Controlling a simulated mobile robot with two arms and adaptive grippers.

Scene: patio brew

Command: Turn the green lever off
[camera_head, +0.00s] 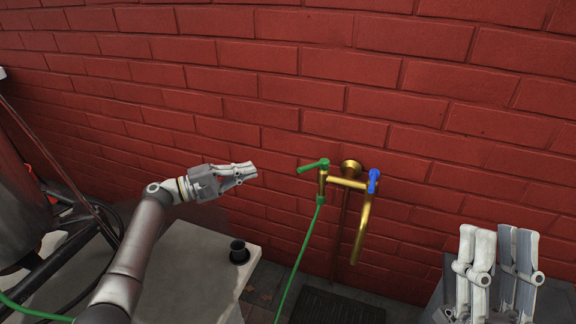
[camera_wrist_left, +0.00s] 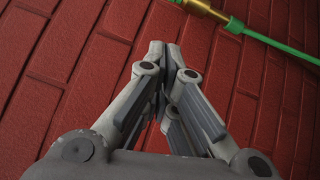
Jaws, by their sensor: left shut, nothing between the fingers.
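The green lever (camera_head: 312,166) sits on the left outlet of a brass tap (camera_head: 346,183) on the brick wall. Its handle points left, roughly level. A blue lever (camera_head: 373,181) stands upright on the tap's right side. My left gripper (camera_head: 252,170) is shut and empty, to the left of the green lever and apart from it. In the left wrist view its fingertips (camera_wrist_left: 166,46) meet, and part of the brass fitting (camera_wrist_left: 206,9) shows at the top; the green lever is out of that view. My right gripper (camera_head: 496,232) is at the lower right, fingers spread and empty.
A green hose (camera_head: 300,256) hangs from the left outlet; it also shows in the left wrist view (camera_wrist_left: 270,41). A brass spout (camera_head: 362,230) hangs at the right. A pale table (camera_head: 190,265) with a small black cup (camera_head: 239,252) stands below my left arm. A dark mat (camera_head: 335,306) lies on the floor.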

